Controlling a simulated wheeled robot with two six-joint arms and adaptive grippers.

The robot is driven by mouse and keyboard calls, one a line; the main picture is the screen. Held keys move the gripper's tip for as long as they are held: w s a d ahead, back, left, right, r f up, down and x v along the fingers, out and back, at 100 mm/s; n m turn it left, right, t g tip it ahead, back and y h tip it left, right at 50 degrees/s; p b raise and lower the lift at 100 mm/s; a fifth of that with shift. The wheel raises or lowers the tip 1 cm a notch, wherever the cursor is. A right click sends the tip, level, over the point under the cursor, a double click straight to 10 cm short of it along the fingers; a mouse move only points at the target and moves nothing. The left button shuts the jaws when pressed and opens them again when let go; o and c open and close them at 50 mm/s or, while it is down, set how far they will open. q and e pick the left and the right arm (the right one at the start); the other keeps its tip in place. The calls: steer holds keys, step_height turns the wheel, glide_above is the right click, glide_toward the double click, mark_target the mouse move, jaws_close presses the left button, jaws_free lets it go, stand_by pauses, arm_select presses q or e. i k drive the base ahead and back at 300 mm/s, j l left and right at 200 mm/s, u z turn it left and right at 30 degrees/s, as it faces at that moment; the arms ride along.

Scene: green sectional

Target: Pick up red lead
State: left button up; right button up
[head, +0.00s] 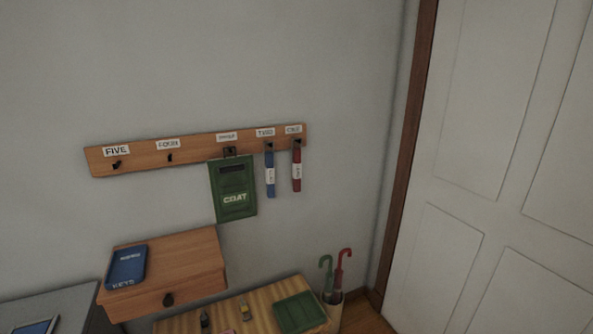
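The red lead (297,170) hangs as a narrow strip with a white label from the rightmost hook of the wooden hook rail (190,150) on the wall. A similar blue strip (270,174) hangs from the hook just left of it, close but apart. A green item marked "COAT" (233,205) hangs further left from the middle hook. The two leftmost hooks are empty. Neither of my grippers shows in the head view.
A small wooden drawer cabinet (195,285) with a blue "KEYS" item (127,268) is below the rail. A wooden bench (180,325) holds a green mat (299,312) and small objects. Umbrellas (342,262) stand in a holder at right, near a white door (490,170).

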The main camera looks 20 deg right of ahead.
mark_target(296, 151)
steer(key=i+l, duration=0.1)
steer(key=i+z, duration=0.1)
steer(key=z, duration=0.3)
steer(key=i+z, duration=0.15)
steer(key=z, duration=0.2)
steer(key=i+z, duration=0.1)
steer(key=z, duration=0.3)
